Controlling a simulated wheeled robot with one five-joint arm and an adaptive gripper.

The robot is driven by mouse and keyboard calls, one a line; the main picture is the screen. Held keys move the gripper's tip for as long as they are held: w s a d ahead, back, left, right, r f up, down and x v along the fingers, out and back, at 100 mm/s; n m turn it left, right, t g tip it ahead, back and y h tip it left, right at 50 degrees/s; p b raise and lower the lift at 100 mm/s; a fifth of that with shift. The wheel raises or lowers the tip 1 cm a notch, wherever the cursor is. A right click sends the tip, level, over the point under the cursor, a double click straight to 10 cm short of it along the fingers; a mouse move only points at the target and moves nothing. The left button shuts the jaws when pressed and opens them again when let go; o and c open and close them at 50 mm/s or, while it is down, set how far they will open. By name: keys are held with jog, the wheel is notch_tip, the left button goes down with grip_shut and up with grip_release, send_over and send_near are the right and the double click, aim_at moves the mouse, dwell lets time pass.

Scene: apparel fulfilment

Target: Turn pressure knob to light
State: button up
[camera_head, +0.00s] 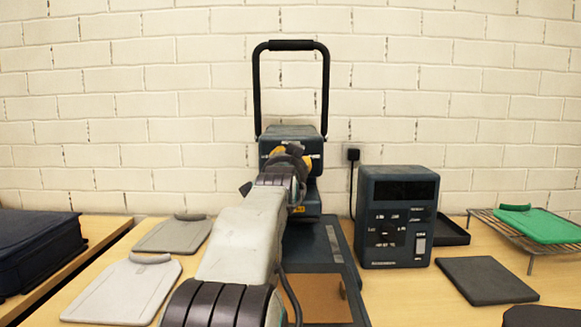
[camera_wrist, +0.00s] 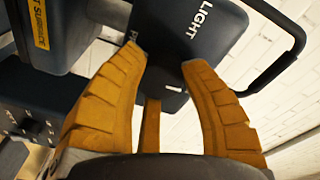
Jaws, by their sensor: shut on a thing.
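The dark heat press (camera_head: 330,240) stands in the middle of the bench, its black loop handle (camera_head: 291,45) raised above the head. My gripper (camera_head: 290,152) is at the front of the press head, and my arm hides part of the press.
A dark control box (camera_head: 398,180) stands close to the right of the press. Grey flat boards (camera_head: 125,290) lie at left, a dark pad (camera_head: 486,280) at right. A green board (camera_head: 540,222) lies on a wire rack. A dark folded item (camera_head: 40,245) is far left.

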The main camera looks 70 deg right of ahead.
jog(key=shift+n+h+b, duration=0.3)
jog(key=shift+n+b, duration=1.05)
jog(key=shift+n, duration=1.15)
jog(key=o, duration=1.2)
jog(key=shift+w, duration=0.1)
jog(key=shift+v, duration=5.95)
